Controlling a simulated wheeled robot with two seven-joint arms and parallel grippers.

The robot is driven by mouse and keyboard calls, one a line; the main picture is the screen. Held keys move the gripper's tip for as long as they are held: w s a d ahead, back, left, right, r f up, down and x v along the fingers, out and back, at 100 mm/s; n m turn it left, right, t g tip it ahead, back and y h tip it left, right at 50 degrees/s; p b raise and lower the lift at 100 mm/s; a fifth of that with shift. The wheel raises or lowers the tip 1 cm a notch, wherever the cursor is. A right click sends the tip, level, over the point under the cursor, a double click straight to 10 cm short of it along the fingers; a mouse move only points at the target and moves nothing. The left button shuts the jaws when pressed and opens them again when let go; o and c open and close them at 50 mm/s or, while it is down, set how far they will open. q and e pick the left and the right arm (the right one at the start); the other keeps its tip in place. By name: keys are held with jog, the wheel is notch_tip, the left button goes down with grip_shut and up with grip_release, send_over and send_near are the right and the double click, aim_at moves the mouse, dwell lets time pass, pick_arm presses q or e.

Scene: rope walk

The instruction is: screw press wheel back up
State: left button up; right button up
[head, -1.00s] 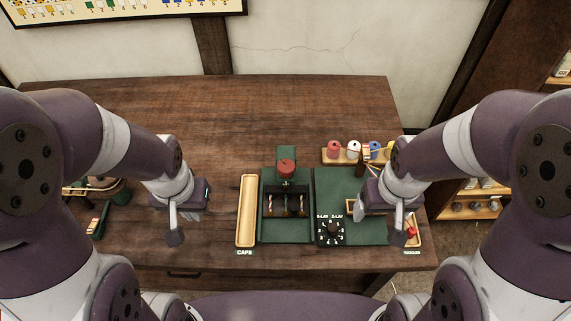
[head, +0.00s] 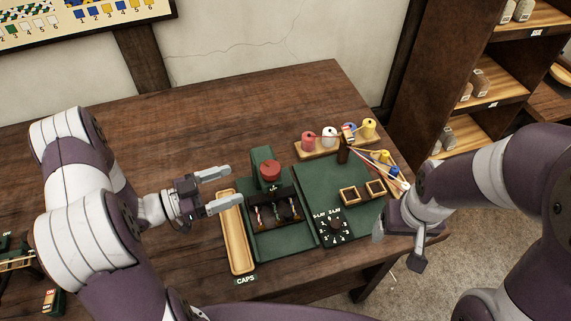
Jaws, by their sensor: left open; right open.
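The red press wheel (head: 270,170) sits on top of the green press (head: 264,155) at the back of a green base. Below it is a dark block (head: 274,213) with several slots holding twisted cord pieces. My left gripper (head: 233,189) is open and empty, its fingers pointing right toward the press, just left of the wheel and apart from it. My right gripper (head: 398,244) is open near the table's right front edge, well away from the wheel. The wheel's screw is mostly hidden under it.
A caps tray (head: 234,232) lies left of the press. A spool rack (head: 318,152) stands behind, with threads running right past a dark post (head: 343,150). The table's back left is clear.

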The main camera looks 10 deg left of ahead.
aim_at(278, 165)
pick_arm(q)
jog(key=x, duration=0.4)
jog(key=r+p+x, duration=0.1)
jog(key=x, duration=0.3)
jog(key=p+x, duration=0.1)
jog(key=x, duration=0.3)
jog(key=shift+s+d+r, duration=0.15)
jog(key=shift+d+r, duration=0.05)
jog(key=shift+r, duration=0.2)
jog(key=shift+w+d+f, duration=0.1)
jog(key=shift+w+d, duration=0.15)
jog(key=shift+d, duration=0.05)
jog(key=c, duration=1)
